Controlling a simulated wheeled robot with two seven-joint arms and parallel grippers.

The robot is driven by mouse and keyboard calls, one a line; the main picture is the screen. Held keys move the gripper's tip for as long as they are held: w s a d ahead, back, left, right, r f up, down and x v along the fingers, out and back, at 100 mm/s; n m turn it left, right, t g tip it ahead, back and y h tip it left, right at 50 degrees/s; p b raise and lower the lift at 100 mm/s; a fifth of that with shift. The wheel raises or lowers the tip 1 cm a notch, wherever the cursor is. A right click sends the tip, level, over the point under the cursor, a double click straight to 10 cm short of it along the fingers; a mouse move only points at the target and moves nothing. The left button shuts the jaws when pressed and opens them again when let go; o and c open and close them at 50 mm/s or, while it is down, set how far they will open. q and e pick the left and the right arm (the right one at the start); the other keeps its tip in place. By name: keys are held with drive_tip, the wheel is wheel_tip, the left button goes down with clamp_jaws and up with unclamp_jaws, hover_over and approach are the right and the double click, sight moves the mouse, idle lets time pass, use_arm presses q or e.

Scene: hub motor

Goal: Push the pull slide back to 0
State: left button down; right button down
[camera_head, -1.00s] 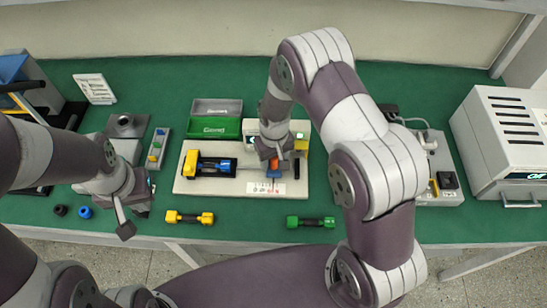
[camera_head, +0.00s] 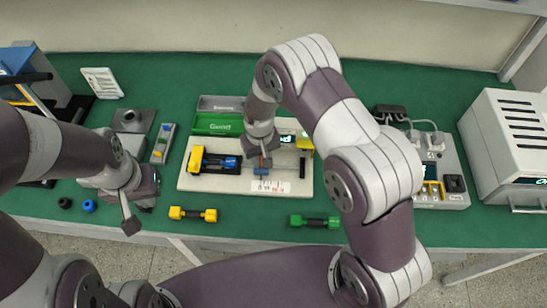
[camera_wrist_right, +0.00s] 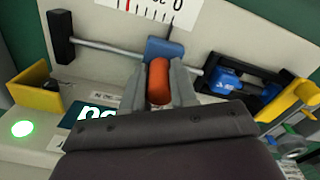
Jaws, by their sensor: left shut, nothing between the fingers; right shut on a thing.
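The pull slide is a blue block (camera_wrist_right: 165,48) with an orange handle (camera_wrist_right: 158,82), on a thin metal rod (camera_wrist_right: 108,48). In the wrist view my right gripper (camera_wrist_right: 159,74) is shut around the orange handle. The block is beside the printed scale (camera_wrist_right: 150,12), near its 0 mark; exact alignment is unclear. In the head view the blue block (camera_head: 262,171) is under my right gripper (camera_head: 262,158), above the scale label (camera_head: 270,187). My left gripper (camera_head: 131,222) is shut and empty over the table's front left, away from the fixture.
The light fixture board (camera_head: 215,185) carries a yellow-black clamp with a blue part (camera_head: 228,165). A black post (camera_wrist_right: 62,35) holds one rod end. Yellow (camera_head: 193,214) and green (camera_head: 315,221) dumbbell-shaped parts lie in front. A green bin (camera_head: 217,124) stands behind.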

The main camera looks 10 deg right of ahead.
drive_tip(key=c, duration=1.1)
unclamp_jaws()
drive_tip(key=shift+w+a, duration=0.1)
drive_tip(key=shift+a, duration=0.05)
drive_tip(key=shift+o, duration=1.1)
drive_tip(key=shift+a, duration=0.15)
drive_tip(key=shift+r, duration=0.1)
wheel_tip(320, 180, up, 13)
drive_tip(key=b, duration=0.1)
drive_tip(key=shift+f, duration=0.2)
drive_tip(key=s+d+r+m+t, duration=0.1)
drive_tip(key=s+d+r+m, duration=0.1)
drive_tip(key=s+d, duration=0.9)
drive_tip(key=s+r, duration=0.1)
drive_tip(key=s, duration=0.3)
drive_tip(key=shift+d, duration=0.15)
